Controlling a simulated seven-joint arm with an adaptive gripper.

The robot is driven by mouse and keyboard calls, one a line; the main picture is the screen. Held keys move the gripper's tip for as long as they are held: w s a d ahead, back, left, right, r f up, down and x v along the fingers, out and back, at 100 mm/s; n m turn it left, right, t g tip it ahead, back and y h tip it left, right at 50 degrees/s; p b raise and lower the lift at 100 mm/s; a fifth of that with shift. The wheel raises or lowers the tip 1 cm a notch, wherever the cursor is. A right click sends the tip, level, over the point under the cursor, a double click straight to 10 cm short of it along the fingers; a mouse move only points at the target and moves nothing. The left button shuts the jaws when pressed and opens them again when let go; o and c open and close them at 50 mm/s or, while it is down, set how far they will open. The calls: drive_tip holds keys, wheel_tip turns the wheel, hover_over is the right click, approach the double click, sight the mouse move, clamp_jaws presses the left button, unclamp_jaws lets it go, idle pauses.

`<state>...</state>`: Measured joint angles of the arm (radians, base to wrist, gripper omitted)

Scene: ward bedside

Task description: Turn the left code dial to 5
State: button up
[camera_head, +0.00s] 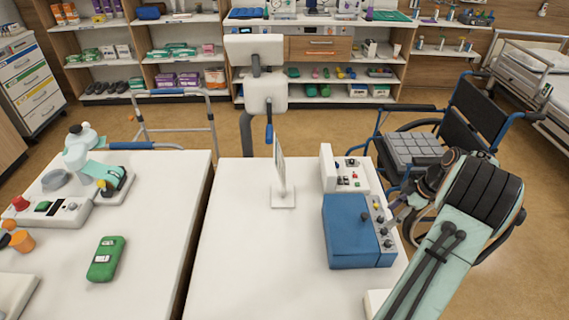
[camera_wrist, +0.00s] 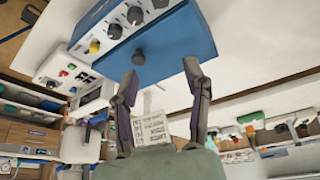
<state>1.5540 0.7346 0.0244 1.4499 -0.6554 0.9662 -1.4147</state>
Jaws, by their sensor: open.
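A blue box (camera_head: 352,232) stands on the white table, with a light panel along its right side that bears several dark dials. In the wrist view the box (camera_wrist: 180,40) shows dark dials (camera_wrist: 135,14) and a yellow knob (camera_wrist: 94,47) on the light panel. One dark round knob (camera_wrist: 138,57) sits on the blue face, near the left fingertip. I cannot read any digits or tell which dial is the left code dial. My gripper (camera_wrist: 161,70) is open and empty, its fingers pointing at the blue face. In the head view my gripper (camera_head: 394,211) is right beside the panel.
A white control box (camera_head: 340,172) with buttons stands behind the blue box. A thin upright panel on a stand (camera_head: 280,180) is left of it. The front of the white table (camera_head: 260,280) is clear. A wheelchair (camera_head: 440,140) stands beyond the table's right edge.

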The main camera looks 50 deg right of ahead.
drive_tip(key=w+a+r+n, duration=0.3)
drive_tip(key=w+a+r, duration=0.2)
drive_tip(key=w, duration=0.5)
drive_tip(key=w+a+r+n, duration=0.4)
drive_tip(key=w+a+r, duration=0.2)
drive_tip(key=w+a, duration=0.3)
drive_tip(key=shift+w+a+r+g, duration=0.2)
drive_tip(key=shift+w+a+g, duration=0.15)
drive_tip(key=shift+w, duration=0.5)
drive_tip(key=shift+c, duration=1.4)
